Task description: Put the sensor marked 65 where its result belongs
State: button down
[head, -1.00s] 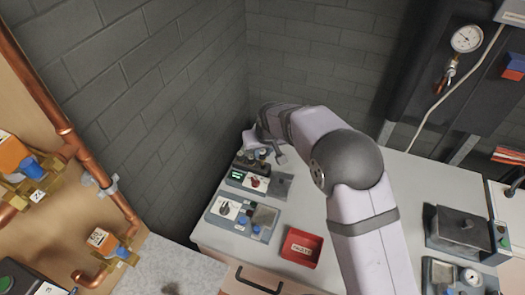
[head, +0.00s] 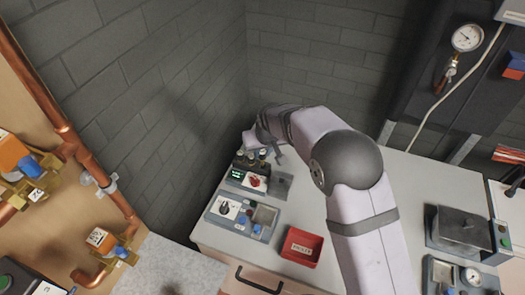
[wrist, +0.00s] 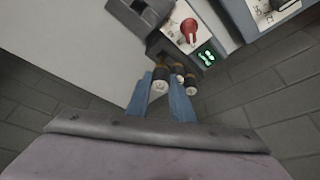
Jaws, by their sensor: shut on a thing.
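In the wrist view, my gripper (wrist: 161,98) is shut on a small dark sensor with a pale top (wrist: 160,80). The mark on its top is too small to read. Two other sensors of the same kind, one behind (wrist: 178,70) and one to the right (wrist: 190,82), stand close by. In the head view, my gripper is at the back left of the bench, by the dark sensor rack (head: 246,163), and its fingertips are mostly hidden. A red tray (head: 302,247) with a white label on its inside sits nearer the front.
A tester with a green display (head: 236,175) and red knob (head: 254,181) stands in front of the rack. A grey unit with a dial (head: 228,209) and blue buttons is nearer. A brick wall (head: 190,110) borders the left. The bench around the red tray is partly clear.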

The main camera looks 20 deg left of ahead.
jog(key=shift+f+b, duration=0.3)
jog(key=shift+f, duration=0.15)
jog(key=c, duration=1.5)
grip_release()
jog(key=shift+s, duration=0.1)
jog(key=shift+f, duration=0.1)
jog(key=shift+d, duration=0.1)
jog(key=shift+s+r+b, duration=0.1)
jog(key=shift+r+b, duration=0.3)
jog(key=shift+r, duration=0.2)
jog(key=shift+b+v, duration=1)
jog(key=shift+v, duration=2.25)
jog(key=shift+d, duration=0.15)
